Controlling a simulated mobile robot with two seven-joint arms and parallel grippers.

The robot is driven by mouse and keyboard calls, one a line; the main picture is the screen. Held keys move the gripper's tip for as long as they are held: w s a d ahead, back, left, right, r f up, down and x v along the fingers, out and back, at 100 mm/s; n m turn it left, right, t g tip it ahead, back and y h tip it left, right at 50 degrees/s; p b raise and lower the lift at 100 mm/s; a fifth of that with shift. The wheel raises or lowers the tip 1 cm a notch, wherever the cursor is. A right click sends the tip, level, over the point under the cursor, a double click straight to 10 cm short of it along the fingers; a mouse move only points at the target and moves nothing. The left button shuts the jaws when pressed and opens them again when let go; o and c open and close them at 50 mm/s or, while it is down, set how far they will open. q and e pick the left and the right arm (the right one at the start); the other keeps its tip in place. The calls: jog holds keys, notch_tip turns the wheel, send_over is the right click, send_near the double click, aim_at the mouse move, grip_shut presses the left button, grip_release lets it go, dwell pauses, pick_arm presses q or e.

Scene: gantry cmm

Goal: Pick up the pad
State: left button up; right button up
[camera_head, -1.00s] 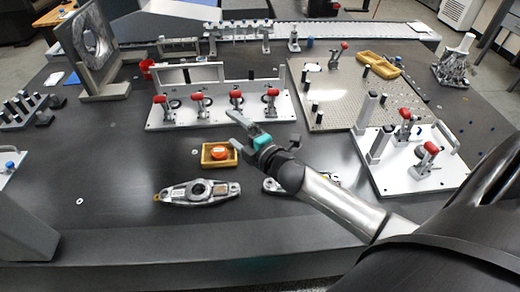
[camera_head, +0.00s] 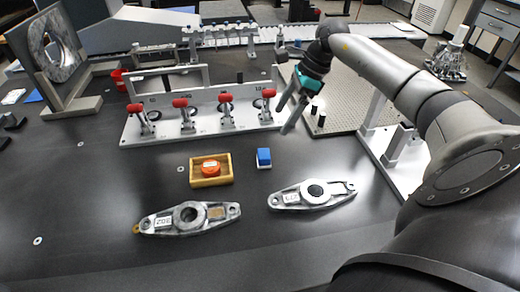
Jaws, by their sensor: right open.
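A small blue block (camera_head: 264,155) with a pale lower edge lies on the dark table near the middle; it may be the pad, but I cannot be sure. An orange round piece (camera_head: 210,168) sits in a small yellow tray (camera_head: 213,181) just left of it. My right gripper (camera_head: 284,121) is raised above and to the right of the blue block in the picture, fingers apart and empty, pointing down and left. It appears clear of the block. My left gripper is not in view.
Two metal link parts lie in front, one at left (camera_head: 163,222) and one at right (camera_head: 335,196). A white fixture with red-handled clamps (camera_head: 158,131) stands behind. A perforated plate (camera_head: 345,95) lies behind my right arm. The table's left front is clear.

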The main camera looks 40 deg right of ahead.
jog(key=b, duration=0.2)
send_over(264, 153)
jog(key=s+d, duration=0.2)
jog(key=f, duration=0.7)
jog(key=shift+w+f, duration=0.2)
jog(key=shift+f, duration=0.2)
jog(key=shift+b+x, duration=1)
jog(key=shift+x, duration=2.35)
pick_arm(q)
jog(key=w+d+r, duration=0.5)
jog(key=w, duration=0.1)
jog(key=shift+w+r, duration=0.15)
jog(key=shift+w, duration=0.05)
pick_arm(e)
jog(key=shift+d, duration=0.1)
jog(key=c, duration=1.5)
jog(key=shift+o, duration=0.2)
jog(key=shift+r, duration=0.1)
